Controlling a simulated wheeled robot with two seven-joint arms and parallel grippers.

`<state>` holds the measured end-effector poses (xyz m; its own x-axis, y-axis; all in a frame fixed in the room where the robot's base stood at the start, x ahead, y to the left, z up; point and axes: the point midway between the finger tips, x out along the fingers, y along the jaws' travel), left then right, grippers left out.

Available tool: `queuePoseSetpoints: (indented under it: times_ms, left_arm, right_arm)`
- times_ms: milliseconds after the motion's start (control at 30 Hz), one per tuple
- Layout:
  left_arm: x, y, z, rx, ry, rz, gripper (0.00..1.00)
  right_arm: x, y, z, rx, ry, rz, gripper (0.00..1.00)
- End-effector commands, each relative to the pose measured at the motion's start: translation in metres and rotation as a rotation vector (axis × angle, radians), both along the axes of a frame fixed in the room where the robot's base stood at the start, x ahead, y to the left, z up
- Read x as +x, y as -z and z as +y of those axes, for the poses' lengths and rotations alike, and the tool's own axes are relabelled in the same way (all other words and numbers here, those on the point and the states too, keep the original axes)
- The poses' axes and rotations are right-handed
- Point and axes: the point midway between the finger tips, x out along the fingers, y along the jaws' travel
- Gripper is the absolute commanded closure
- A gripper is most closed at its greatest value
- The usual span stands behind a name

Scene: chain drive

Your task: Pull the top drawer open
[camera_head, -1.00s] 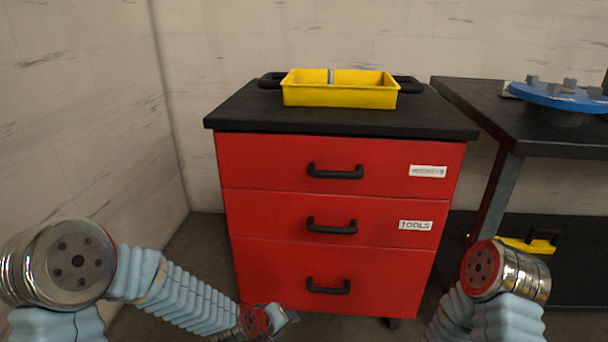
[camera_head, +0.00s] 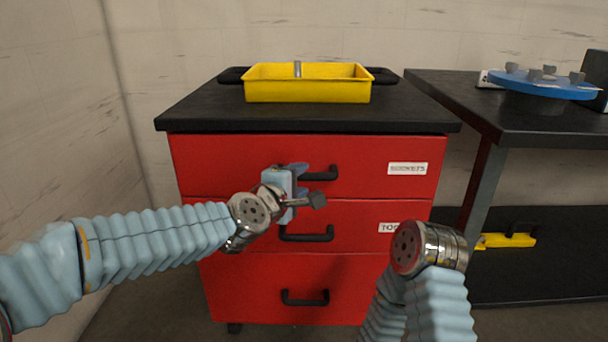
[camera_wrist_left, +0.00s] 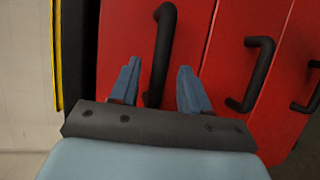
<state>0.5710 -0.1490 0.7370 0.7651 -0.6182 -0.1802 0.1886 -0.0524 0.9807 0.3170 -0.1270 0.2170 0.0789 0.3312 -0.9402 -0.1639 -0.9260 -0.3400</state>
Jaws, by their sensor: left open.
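The red drawer cabinet has a top drawer (camera_head: 230,168) that is shut, with a black bar handle (camera_head: 322,174) and a label reading like "SOCKETS". My left gripper (camera_head: 303,184) is in front of the top drawer and covers the left part of that handle. In the left wrist view the open blue fingers (camera_wrist_left: 157,88) point at the drawer front, with the top handle (camera_wrist_left: 163,50) showing between them. I cannot tell whether they touch it. My right arm shows at the lower right, but its gripper is out of view.
Below are the tools drawer handle (camera_head: 306,234) and the bottom drawer handle (camera_head: 305,298). A yellow tray (camera_head: 306,91) stands on the black cabinet top. A dark table (camera_head: 500,130) with a blue round fixture (camera_head: 540,86) is at the right. A wall is close on the left.

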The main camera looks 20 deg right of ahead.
Motion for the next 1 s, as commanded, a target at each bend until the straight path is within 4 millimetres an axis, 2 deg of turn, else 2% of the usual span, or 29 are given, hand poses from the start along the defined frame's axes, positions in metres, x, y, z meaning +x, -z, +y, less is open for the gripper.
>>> queuePoseSetpoints:
  times_ms: [100, 233, 567, 867, 1000]
  left_arm:
    - [0.014, 0.003, -0.013, 0.001, 0.001, 0.0, 0.53]
    - [0.024, 0.005, -0.02, 0.001, 0.0, -0.001, 0.53]
    - [0.027, 0.007, -0.022, 0.002, 0.0, -0.001, 0.53]
    - [0.027, 0.007, -0.022, 0.002, 0.0, -0.001, 0.98]
    - [0.027, 0.007, -0.022, 0.002, 0.0, 0.0, 1.0]
  right_arm:
    - [0.0, -0.003, 0.0, -0.001, 0.0, -0.001, 0.15]
    - [0.0, -0.004, 0.0, -0.001, 0.0, -0.001, 0.15]
    - [0.0, -0.004, -0.001, -0.001, 0.001, -0.002, 0.15]
    - [0.0, -0.004, -0.001, -0.001, 0.0, -0.001, 0.15]
    - [0.0, -0.004, -0.001, -0.001, 0.0, -0.001, 0.15]
